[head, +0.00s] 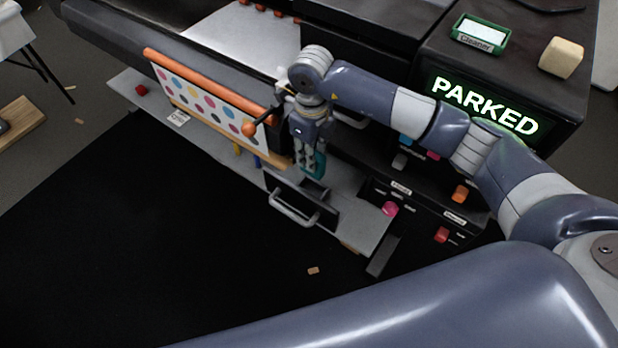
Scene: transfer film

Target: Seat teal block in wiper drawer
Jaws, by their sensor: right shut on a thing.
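The teal block (320,165) shows at the fingertips of my right gripper (311,170), which is shut on it and points down. The fingers hide part of the block. The wiper drawer (325,217) stands pulled out from the machine's front, with a grey bar handle (292,214) on its face. The gripper and block are just above and behind the drawer's front wall. I cannot tell whether the block touches the drawer's inside. My left gripper is not in view.
A dotted panel with an orange roller (205,90) stands close left of my right gripper. Coloured knobs, one of them pink (390,208), sit to the drawer's right. A lit PARKED sign (485,105), a green cleaner tray (481,34) and a cream block (561,57) are upper right.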

